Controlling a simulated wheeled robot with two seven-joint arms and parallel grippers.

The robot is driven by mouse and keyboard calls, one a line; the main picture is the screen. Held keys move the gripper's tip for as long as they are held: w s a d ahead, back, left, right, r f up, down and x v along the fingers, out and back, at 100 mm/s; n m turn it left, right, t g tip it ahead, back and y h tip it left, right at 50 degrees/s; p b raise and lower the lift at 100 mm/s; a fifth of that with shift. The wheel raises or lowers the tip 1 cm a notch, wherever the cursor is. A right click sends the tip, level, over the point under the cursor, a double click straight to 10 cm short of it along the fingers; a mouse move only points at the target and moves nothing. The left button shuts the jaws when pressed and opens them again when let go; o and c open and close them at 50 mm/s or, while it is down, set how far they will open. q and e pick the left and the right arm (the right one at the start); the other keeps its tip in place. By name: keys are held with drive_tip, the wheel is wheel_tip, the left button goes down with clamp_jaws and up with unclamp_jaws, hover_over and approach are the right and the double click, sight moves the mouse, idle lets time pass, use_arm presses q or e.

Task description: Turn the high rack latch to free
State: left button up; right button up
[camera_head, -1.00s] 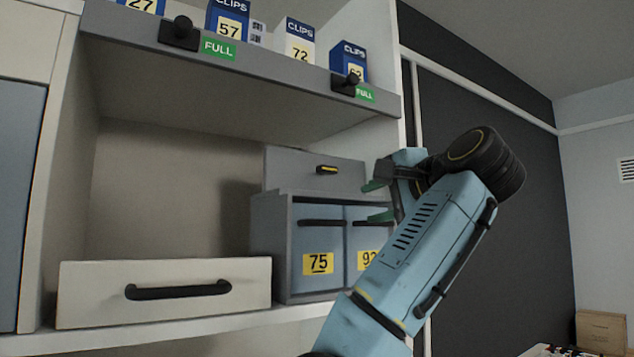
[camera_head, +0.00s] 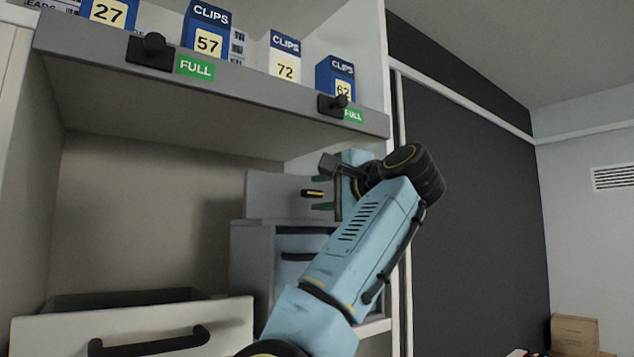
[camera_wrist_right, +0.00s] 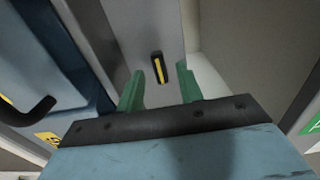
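The latch (camera_head: 313,193) is a small black piece with a yellow stripe, lying level on an upright grey panel (camera_head: 268,195) above the grey cabinet. In the right wrist view the latch (camera_wrist_right: 159,68) lies between and just beyond the fingertips, nearly in line with the fingers. My right gripper (camera_head: 322,193) is in front of the panel, with one green finger above the latch's level and one below. In the right wrist view the gripper (camera_wrist_right: 161,82) is open and empty; I cannot tell whether it touches the latch. My left gripper is not in view.
A grey shelf (camera_head: 230,105) with clip boxes, black knobs (camera_head: 333,104) and green FULL labels overhangs the panel. A blue-fronted cabinet (camera_head: 300,243) stands below it. A white drawer (camera_head: 130,335) with a black handle is at lower left. The bay left of the panel is clear.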

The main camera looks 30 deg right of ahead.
drive_tip(key=shift+w+a, duration=0.1)
drive_tip(key=shift+w, duration=0.9)
clamp_jaws()
